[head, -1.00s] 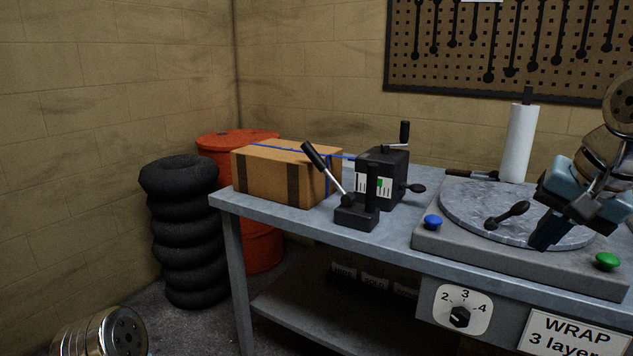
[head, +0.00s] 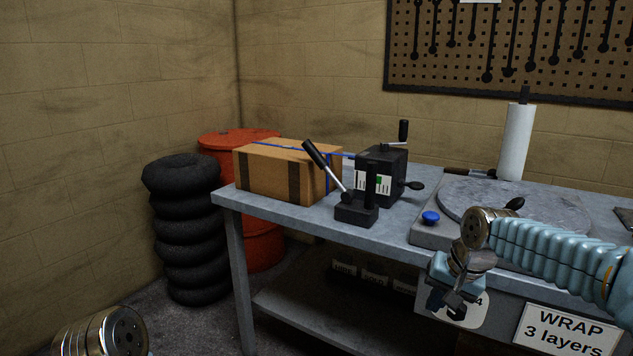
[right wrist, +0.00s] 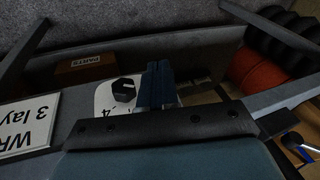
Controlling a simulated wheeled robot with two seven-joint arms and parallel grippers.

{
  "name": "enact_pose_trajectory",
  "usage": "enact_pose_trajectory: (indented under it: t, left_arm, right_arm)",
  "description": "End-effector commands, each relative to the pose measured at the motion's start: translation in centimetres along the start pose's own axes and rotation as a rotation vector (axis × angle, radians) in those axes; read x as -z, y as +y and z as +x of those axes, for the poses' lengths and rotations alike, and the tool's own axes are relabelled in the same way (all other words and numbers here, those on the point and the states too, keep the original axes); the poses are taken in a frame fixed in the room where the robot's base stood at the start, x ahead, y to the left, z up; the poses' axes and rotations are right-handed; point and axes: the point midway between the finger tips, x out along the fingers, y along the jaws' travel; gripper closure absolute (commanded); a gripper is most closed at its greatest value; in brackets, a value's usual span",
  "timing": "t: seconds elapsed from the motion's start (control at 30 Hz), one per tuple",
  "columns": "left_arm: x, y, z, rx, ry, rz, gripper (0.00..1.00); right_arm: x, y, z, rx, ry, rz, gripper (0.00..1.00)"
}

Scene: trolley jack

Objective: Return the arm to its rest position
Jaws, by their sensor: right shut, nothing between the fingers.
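My right arm (head: 550,248) reaches in from the right edge, in front of the bench. Its gripper (head: 436,302) hangs low before the bench's front panel, pointing down and partly covering the dial plate (head: 470,310). In the right wrist view, the gripper's dark blue fingers (right wrist: 158,84) are together with nothing between them, and the dial knob (right wrist: 124,91) shows beside them. The gripper appears apart from the bench. A metal joint of mine shows at the lower left of the head view; my left gripper does not show.
The bench (head: 300,222) carries a strapped cardboard box (head: 270,172), a black lever device (head: 356,208), a crank box (head: 384,178), a round turntable (head: 475,198), a blue button (head: 430,218) and a white roll (head: 515,142). Tyres (head: 183,230) and a red drum (head: 262,230) stand left.

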Motion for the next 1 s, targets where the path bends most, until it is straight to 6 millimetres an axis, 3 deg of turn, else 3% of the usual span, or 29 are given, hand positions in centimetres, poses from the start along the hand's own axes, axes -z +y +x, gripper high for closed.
enact_pose_trajectory:
  t: [0.03,0.2,0.27,0.4,0.5,0.6,0.73,0.83,1.0]
  left_arm:
    - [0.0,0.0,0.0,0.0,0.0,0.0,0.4]
    - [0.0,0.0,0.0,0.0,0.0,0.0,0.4]
    - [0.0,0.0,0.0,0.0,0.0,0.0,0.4]
    - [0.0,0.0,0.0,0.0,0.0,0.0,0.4]
    - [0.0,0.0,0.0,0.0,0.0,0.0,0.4]
    - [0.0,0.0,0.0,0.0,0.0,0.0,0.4]
    - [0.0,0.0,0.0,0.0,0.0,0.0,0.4]
    - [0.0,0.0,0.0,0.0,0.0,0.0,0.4]
    - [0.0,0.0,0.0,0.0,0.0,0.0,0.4]
  right_arm:
    - [-1.0,-0.1,4.0,0.003,-0.037,-0.023,1.0]
    - [-6.0,0.1,16.2,0.047,-0.115,-0.096,1.0]
    - [-8.6,0.5,20.0,0.063,-0.142,-0.114,1.0]
    - [-16.1,2.0,27.6,0.095,-0.2,-0.144,1.0]
    - [-22.2,3.5,31.2,0.11,-0.236,-0.157,1.0]
    - [-27.6,4.9,33.2,0.116,-0.263,-0.166,1.0]
    - [-32.5,6.3,34.0,0.116,-0.282,-0.174,1.0]
    - [-34.2,6.8,34.1,0.115,-0.286,-0.179,1.0]
    - [-34.5,6.9,34.1,0.115,-0.285,-0.18,1.0]
